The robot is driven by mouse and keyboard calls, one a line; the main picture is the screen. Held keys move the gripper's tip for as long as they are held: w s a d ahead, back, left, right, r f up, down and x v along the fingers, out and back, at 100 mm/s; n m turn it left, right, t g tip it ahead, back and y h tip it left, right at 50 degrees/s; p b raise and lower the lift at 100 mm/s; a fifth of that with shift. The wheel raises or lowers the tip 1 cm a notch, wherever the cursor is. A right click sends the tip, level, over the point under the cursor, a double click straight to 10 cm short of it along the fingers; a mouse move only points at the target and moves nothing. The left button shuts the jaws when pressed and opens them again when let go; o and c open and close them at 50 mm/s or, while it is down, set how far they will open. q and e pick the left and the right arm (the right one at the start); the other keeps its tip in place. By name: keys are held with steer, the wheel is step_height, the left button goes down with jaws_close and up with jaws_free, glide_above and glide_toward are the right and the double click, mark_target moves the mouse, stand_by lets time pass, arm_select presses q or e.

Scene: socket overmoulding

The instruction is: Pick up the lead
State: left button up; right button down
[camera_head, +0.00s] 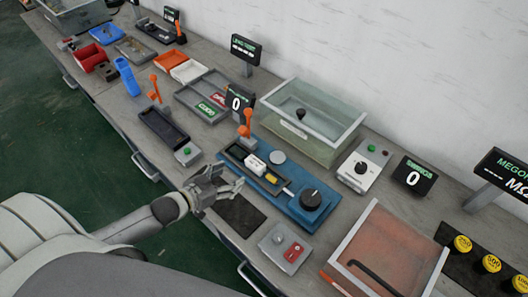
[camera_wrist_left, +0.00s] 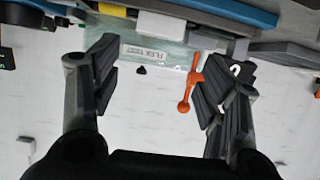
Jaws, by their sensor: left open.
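I cannot pick out a lead with certainty. A white block (camera_head: 256,163) and a yellow block (camera_head: 271,178) sit in the dark slot of a blue fixture (camera_head: 310,216). They also show at the top of the left wrist view, as the white block (camera_wrist_left: 160,24) and the yellow block (camera_wrist_left: 112,10). My left gripper (camera_head: 238,186) is open and empty at the near side of the blue fixture, above a dark mat (camera_head: 240,216). Its spread fingers also show in the left wrist view (camera_wrist_left: 158,80), with nothing between them. My right gripper is not in view.
An orange lever (camera_head: 245,124) stands behind the slot and a dark knob (camera_head: 311,199) sits on the fixture's right. A clear-walled tank (camera_head: 325,141) stands behind.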

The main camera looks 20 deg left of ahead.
mark_target(252, 166)
arm_select(q)
steer(key=shift+b+x, duration=0.4)
steer(key=shift+x, duration=0.45)
steer(key=b+x, duration=0.3)
steer(key=shift+w+f+b, duration=0.1)
steer(key=shift+w+b, duration=0.25)
steer(key=shift+w+d+f, duration=0.1)
steer(key=shift+w+d, duration=0.05)
steer(key=shift+w, duration=0.05)
steer(key=shift+w+d+f+b, duration=0.1)
steer(key=shift+w+f+b, duration=0.25)
steer(key=shift+b, duration=0.45)
steer(key=b+x, duration=0.3)
steer(key=shift+f, duration=0.35)
steer(key=shift+w+d+b, duration=0.25)
steer(key=shift+w+b, duration=0.15)
steer(key=shift+b, duration=0.1)
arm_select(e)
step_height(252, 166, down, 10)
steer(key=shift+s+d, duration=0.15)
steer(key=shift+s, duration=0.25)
arm_select(q)
steer(key=c, duration=0.7)
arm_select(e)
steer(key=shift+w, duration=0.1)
